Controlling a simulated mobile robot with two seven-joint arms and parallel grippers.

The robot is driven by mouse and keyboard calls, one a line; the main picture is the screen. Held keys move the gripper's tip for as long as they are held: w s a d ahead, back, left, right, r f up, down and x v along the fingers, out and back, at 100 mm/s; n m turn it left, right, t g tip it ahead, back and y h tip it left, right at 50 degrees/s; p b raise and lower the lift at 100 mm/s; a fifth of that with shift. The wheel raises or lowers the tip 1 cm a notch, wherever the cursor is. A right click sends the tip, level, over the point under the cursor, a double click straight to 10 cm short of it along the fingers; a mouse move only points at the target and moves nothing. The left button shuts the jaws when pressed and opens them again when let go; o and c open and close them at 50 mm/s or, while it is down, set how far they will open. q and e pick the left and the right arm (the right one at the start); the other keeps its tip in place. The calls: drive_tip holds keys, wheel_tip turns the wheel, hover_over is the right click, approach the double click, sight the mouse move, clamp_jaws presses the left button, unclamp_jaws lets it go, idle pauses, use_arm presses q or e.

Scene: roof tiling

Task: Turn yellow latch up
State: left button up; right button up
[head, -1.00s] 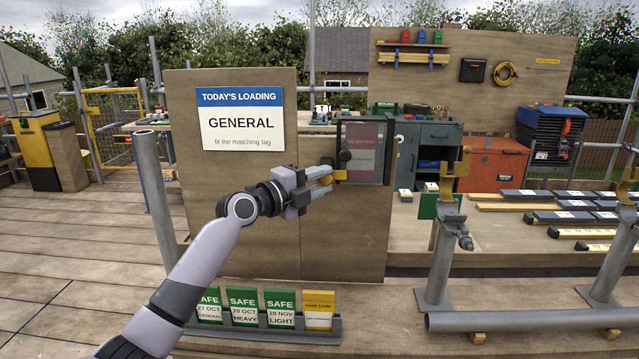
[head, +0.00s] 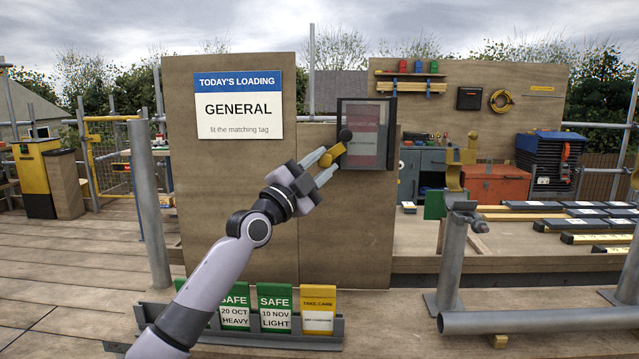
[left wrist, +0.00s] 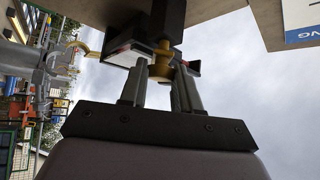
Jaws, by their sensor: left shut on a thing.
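The yellow latch (head: 334,154) sits at the left edge of the dark-framed tag case (head: 366,132) on the plywood board. It is tilted, its right end higher than its left. A round black knob (head: 345,135) is just above it. My left gripper (head: 327,168) is shut on the latch, coming from the lower left. In the left wrist view, the yellow latch (left wrist: 161,66) shows between the fingertips of the left gripper (left wrist: 160,88). A reddish panel shows behind the case's window. My right gripper is not in view.
The loading sign (head: 238,103) is on the board left of the case. Below stands a rack (head: 335,335) with green SAFE tags (head: 275,308) and a yellow tag (head: 318,310). Scaffold tubes (head: 540,318) and a tool bench lie to the right.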

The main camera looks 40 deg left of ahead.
use_arm(q)
drive_tip(key=n, duration=0.1)
drive_tip(key=n+t+y, duration=0.1)
drive_tip(key=shift+w+d+f+n+y, duration=0.1)
drive_tip(key=shift+f+n+y, duration=0.1)
drive_tip(key=shift+n+y, duration=0.1)
drive_tip(key=n+t+y, duration=0.1)
drive_tip(key=n+y, duration=0.1)
drive_tip(key=shift+n, duration=0.4)
drive_tip(key=n+y, duration=0.2)
drive_tip(key=n, duration=0.1)
drive_tip(key=n+y, duration=0.2)
drive_tip(key=y, duration=0.1)
drive_tip(key=n+y+p, duration=0.1)
drive_tip(key=n+y, duration=0.1)
drive_tip(key=n, duration=0.1)
drive_tip(key=shift+w+d+n+t+y, duration=0.15)
drive_tip(key=shift+d+n+t+y, duration=0.15)
drive_tip(key=shift+y, duration=0.1)
drive_tip(key=shift+n+g+y, duration=0.9)
drive_tip(key=shift+n+y, duration=1.7)
drive_tip(key=shift+n, duration=0.3)
drive_tip(key=shift+n+g+y, duration=0.3)
drive_tip(key=shift+n+y, duration=0.2)
drive_tip(key=o, duration=1)
drive_tip(key=shift+o, duration=0.2)
